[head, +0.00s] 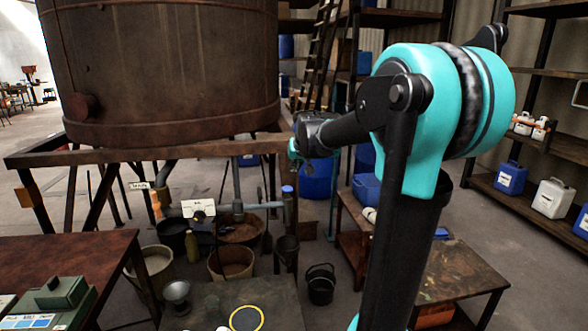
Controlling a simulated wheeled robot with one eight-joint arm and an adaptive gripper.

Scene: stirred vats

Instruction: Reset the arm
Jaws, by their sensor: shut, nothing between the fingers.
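My arm rises on the right side of the head view, with a large teal and black joint at the top. From there a dark link reaches left to my gripper (298,151), which is small, dark and teal. It hangs in the air in front of the right edge of the big wooden vat (170,70). My gripper is shut and holds nothing. Its fingertips are hard to make out at this distance.
The vat stands on a rusty frame (150,152). Below are buckets, pipes and a black pail (320,284). A brown table (70,255) is at left, a low bench (460,275) at right. Shelves with jugs (552,198) line the right wall.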

